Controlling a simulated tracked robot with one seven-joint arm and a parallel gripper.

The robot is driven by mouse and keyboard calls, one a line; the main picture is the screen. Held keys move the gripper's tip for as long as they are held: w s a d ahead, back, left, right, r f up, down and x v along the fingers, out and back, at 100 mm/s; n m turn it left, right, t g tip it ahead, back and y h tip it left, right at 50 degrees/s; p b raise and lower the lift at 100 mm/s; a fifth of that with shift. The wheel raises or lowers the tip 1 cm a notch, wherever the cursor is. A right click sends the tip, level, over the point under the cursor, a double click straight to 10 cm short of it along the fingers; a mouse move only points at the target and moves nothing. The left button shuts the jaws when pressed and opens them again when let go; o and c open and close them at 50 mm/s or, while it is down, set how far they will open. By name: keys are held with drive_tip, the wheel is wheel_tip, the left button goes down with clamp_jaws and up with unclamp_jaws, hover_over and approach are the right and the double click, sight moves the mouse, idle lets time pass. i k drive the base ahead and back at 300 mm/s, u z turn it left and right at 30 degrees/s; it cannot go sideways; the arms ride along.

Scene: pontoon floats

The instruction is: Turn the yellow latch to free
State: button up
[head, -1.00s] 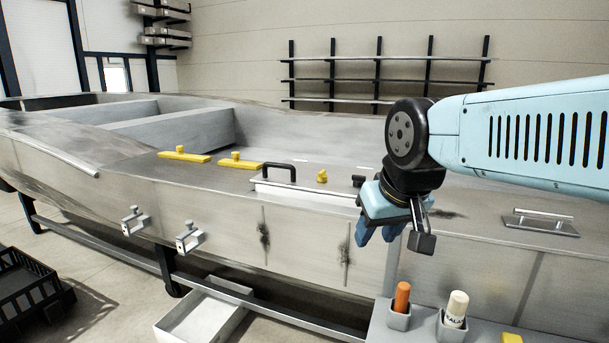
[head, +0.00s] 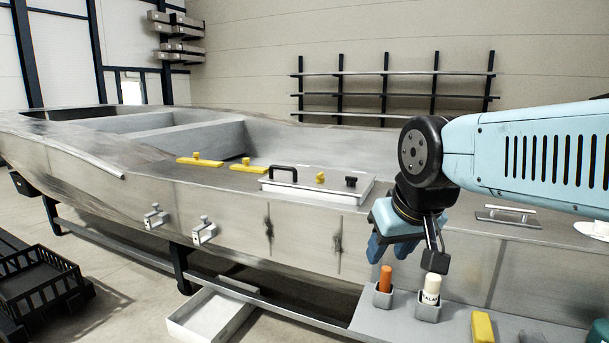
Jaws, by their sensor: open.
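A small yellow latch (head: 320,177) stands up on the pale hatch lid (head: 300,190), on the deck of the grey metal boat. It sits between the lid's black handle and a black knob. Which way the latch is turned is too small to tell. My gripper (head: 388,250) hangs to the right of the lid and lower in the picture, in front of the boat's side. Its blue fingers point down, are open and appear empty. It is apart from the latch, and nothing covers the latch in this view.
Two yellow cleat-like pieces (head: 200,161) lie left of the lid. A grey ledge below my gripper bears an orange stick (head: 386,279) and a white tube (head: 432,287) in holders, and a yellow block (head: 482,327). Two clamps (head: 204,231) hang on the boat's side.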

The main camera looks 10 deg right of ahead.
sight(320, 177)
drive_tip(key=z, duration=0.15)
drive_tip(key=i, duration=0.9)
drive_tip(key=u, duration=0.1)
